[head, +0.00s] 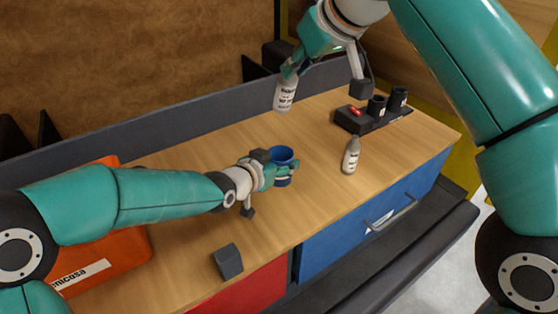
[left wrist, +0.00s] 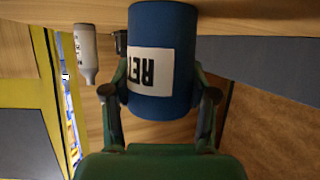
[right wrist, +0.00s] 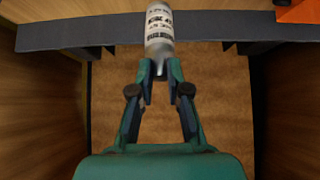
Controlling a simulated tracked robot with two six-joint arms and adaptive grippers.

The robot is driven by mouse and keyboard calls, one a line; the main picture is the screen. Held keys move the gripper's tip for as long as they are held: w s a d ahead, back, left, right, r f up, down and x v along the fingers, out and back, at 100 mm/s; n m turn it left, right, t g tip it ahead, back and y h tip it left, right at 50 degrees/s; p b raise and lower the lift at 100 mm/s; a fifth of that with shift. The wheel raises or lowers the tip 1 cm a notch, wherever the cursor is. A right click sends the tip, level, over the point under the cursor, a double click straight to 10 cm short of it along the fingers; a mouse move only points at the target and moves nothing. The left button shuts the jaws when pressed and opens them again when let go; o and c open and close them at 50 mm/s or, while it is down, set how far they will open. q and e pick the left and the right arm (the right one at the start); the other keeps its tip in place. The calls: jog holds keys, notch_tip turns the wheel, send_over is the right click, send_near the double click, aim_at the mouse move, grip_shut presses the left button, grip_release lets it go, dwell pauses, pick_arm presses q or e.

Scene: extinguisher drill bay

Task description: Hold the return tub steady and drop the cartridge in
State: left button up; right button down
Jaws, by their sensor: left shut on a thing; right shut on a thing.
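The return tub is a blue open-topped cup (head: 284,155) standing on the wooden bench in the head view. My left gripper (head: 281,172) is shut around its side. In the left wrist view the tub (left wrist: 182,100) fills the space between the fingers, with a white label on it. My right gripper (head: 291,69) is shut on a white-grey cartridge (head: 285,94) with dark print, held in the air above and behind the tub. In the right wrist view the cartridge (right wrist: 159,32) is pinched at its narrow end between the fingertips.
A second grey cartridge (head: 351,156) stands on the bench right of the tub. A dark holder (head: 353,120) with a red part and black cups is behind it. A dark block (head: 228,262) and an orange case (head: 112,252) are nearer. A grey rail (head: 200,122) runs along the back.

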pick_arm(q)
jog(key=shift+c, duration=1.1)
pick_arm(e)
notch_tip(320, 180, down, 12)
jog(key=shift+f, duration=0.15)
dwell(0.4)
jog(key=c, duration=1.1)
grip_release()
jog(key=shift+o, duration=0.2)
jog(key=v, duration=1.2)
jog(key=shift+d+f, duration=0.1)
